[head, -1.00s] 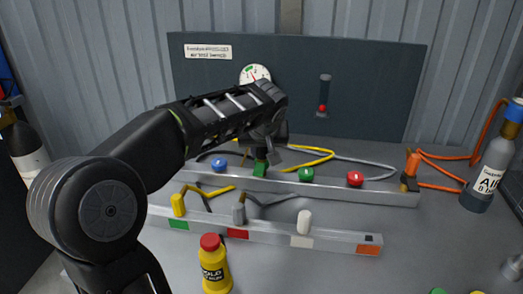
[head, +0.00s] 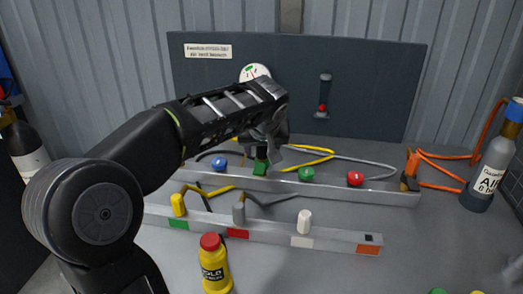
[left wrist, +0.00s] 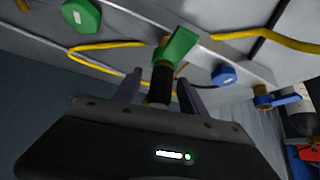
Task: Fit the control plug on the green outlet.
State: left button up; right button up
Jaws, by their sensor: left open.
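On the back rail stands a green piece (head: 260,168), partly hidden by my left gripper in the head view. In the left wrist view it is a green block (left wrist: 177,46) with a slanted arm. A dark cylinder with a brass-coloured end (left wrist: 160,82) meets it; whether this is the control plug and is fully seated, I cannot tell. My left gripper (left wrist: 158,86) is open, a finger on each side of the cylinder, with gaps showing. In the head view, the left gripper (head: 268,147) is above the back rail. My right gripper is not in view.
The back rail also bears blue (head: 219,164), green (head: 306,174) and red (head: 355,178) knobs. A front rail (head: 340,239) holds yellow, grey and white pieces. A yellow bottle (head: 214,268) stands in front. A grey cylinder (head: 488,177) stands right. Hoses run behind the rails.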

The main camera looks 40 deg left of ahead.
pick_arm(q)
jog(key=v, duration=0.6)
jog(key=shift+s+d+r, duration=0.1)
jog(key=shift+s+r, duration=0.1)
jog(key=shift+r, duration=0.15)
jog(key=shift+f, duration=0.1)
